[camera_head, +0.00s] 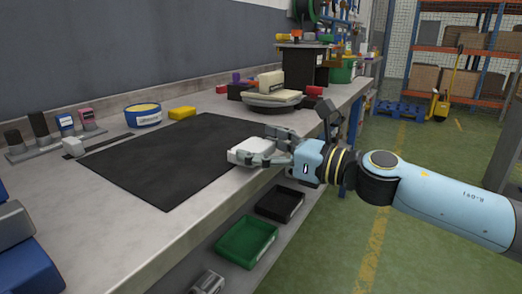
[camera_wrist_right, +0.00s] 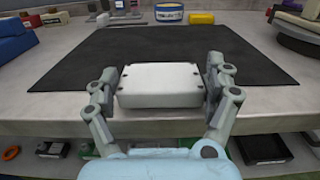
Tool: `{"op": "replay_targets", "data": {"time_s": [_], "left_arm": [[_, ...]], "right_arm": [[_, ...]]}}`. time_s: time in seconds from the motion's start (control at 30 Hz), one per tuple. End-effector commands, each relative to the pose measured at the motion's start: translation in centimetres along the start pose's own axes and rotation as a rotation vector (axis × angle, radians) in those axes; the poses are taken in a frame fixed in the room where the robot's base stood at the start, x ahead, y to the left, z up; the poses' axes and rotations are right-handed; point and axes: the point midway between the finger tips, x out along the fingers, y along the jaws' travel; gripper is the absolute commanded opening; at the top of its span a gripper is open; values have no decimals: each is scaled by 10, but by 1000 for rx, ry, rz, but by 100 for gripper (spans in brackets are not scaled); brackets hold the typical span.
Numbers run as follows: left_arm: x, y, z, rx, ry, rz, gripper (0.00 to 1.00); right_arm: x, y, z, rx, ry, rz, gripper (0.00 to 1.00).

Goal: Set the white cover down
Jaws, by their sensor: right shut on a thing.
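The white cover (camera_head: 251,150) is a flat box-like piece with small dark holes near its corners. My right gripper (camera_head: 268,148) is shut on it, with one finger on each side. In the right wrist view the white cover (camera_wrist_right: 160,86) sits between the two fingers of the right gripper (camera_wrist_right: 160,90). It is at the front edge of the black mat (camera_head: 165,165). I cannot tell whether it touches the surface or hangs just above it. My left gripper is not in view.
A blue tub (camera_head: 143,116), a yellow block (camera_head: 182,113) and a rack (camera_head: 55,143) of small items stand behind the mat. A round turntable (camera_head: 272,101) with beige pieces is farther right. Green (camera_head: 246,242) and black bins sit below the bench edge. Most of the mat is clear.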

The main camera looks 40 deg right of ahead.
Motion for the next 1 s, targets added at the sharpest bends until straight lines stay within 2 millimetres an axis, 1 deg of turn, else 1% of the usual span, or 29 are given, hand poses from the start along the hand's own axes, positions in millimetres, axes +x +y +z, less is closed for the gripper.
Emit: {"op": "replay_targets", "data": {"time_s": [0.07,0.33,0.37,0.47,0.73,0.9,0.93,1.0], "left_arm": [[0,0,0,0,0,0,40],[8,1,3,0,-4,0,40],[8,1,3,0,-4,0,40],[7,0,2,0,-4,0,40],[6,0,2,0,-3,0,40],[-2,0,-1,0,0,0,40],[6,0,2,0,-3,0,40],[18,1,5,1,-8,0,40]], "right_arm": [[0,0,2,-1,-2,0,40],[0,0,-7,-1,-1,0,40],[0,0,-7,-1,0,0,86],[0,0,-6,-1,0,0,99],[0,0,-5,-1,0,0,100],[-1,-1,4,-3,0,0,100],[-3,-2,-2,-8,5,-2,100],[-8,-6,-7,-13,12,-8,100]]}}
